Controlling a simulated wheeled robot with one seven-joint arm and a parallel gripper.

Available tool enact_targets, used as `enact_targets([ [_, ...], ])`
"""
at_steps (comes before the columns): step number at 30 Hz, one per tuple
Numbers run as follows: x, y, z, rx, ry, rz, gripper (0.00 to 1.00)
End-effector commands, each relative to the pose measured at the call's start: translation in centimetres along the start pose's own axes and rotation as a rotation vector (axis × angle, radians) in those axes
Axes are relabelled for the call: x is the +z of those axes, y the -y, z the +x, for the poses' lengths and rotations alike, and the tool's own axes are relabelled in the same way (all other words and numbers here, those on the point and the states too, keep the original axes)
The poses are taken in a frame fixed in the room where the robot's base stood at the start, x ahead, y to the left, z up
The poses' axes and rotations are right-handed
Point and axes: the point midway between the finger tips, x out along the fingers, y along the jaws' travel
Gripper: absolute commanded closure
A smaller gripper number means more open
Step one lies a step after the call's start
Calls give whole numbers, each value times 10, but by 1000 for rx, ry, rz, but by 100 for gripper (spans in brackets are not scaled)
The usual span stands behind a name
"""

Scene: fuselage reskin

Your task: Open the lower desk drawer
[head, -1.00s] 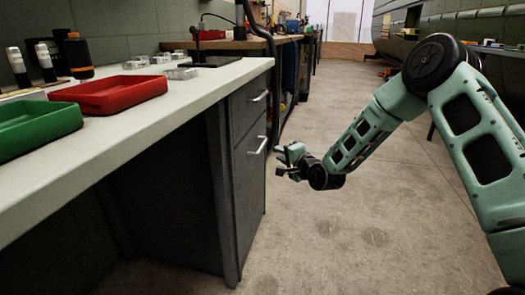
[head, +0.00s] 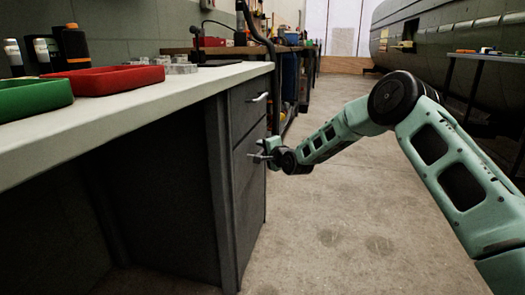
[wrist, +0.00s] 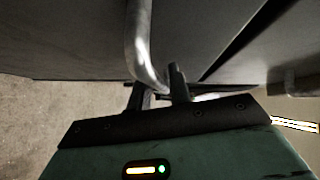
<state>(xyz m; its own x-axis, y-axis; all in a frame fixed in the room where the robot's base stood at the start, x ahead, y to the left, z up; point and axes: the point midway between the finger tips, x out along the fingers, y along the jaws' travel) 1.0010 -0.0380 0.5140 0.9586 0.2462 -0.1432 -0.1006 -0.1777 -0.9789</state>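The lower drawer (head: 247,184) is the tall dark grey front under the white desk top, and it looks closed. Its silver bar handle (wrist: 140,45) shows in the wrist view, running down and curving in at the fingers. In the head view the gripper mostly hides that handle. My gripper (head: 259,151) is at the lower drawer's front. In the wrist view its two dark fingers (wrist: 159,90) stand apart, with the handle's curved end between them. Whether they touch the bar cannot be told.
The upper drawer (head: 248,104) with its own silver handle (head: 259,98) is closed above. Red (head: 115,80) and green (head: 32,98) trays sit on the desk top (head: 130,110). The concrete floor (head: 335,225) in front of the drawers is clear.

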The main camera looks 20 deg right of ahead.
Motion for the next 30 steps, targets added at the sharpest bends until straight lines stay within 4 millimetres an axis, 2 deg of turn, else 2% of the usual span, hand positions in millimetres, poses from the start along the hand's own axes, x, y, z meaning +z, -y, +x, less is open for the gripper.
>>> enact_targets([
  [2,0,0,0,0,0,0,80],
  [5,0,0,0,0,0,0,100],
  [16,-7,-1,-7,2,-1,1,100],
  [23,-35,-7,-35,4,-3,1,100],
  [30,-81,-19,-80,4,-4,3,100],
])
